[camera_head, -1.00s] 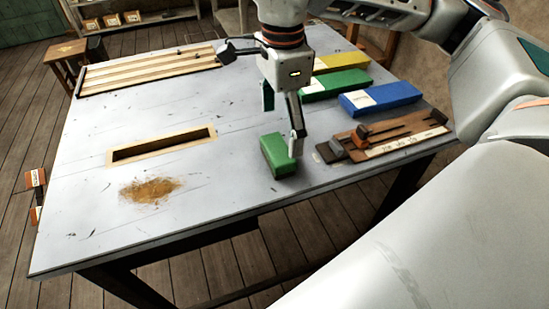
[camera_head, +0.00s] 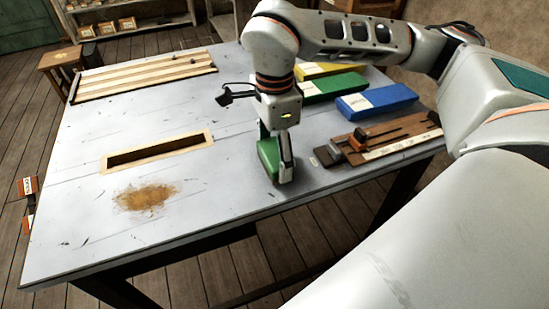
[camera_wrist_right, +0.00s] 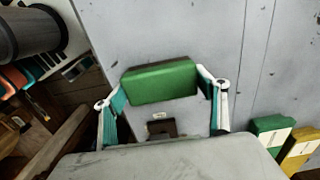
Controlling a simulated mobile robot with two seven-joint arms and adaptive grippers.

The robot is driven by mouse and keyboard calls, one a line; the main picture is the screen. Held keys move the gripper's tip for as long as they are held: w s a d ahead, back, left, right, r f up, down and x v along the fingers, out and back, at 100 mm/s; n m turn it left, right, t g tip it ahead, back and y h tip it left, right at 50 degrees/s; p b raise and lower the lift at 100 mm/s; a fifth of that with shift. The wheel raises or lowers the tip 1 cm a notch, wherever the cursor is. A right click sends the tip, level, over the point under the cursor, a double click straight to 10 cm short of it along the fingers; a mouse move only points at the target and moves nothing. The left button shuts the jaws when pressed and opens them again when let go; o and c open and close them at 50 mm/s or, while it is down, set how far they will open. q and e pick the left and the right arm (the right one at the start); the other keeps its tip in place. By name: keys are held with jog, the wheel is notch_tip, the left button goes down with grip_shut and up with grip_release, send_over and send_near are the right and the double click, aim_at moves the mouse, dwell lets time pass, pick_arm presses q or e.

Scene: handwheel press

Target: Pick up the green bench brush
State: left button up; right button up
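The green bench brush (camera_head: 268,157) stands on the grey bench top, near its front right part. My right gripper (camera_head: 275,155) is down around it, with one finger on each side. In the right wrist view the brush's green block (camera_wrist_right: 160,82) lies between the two teal finger pads of the gripper (camera_wrist_right: 162,92). The pads are at or very near its ends. I cannot tell whether they press on it. The brush shows no clear gap from the bench. My left gripper is not in view.
A wooden board with sliding blocks (camera_head: 385,140) lies just right of the brush. Blue (camera_head: 377,98), green (camera_head: 333,87) and yellow (camera_head: 330,69) boxes lie behind. A wood-framed slot (camera_head: 157,150) and brown dust (camera_head: 146,197) are to the left, with bare bench between.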

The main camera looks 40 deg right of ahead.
aim_at(275, 152)
jog(key=c, duration=0.4)
jog(key=shift+r, duration=0.1)
pick_arm(q)
jog(key=p, duration=0.1)
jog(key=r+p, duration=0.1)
jog(key=p, duration=0.1)
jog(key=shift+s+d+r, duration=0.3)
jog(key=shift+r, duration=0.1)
pick_arm(e)
notch_tip(275, 152, up, 20)
jog(key=shift+f, duration=0.1)
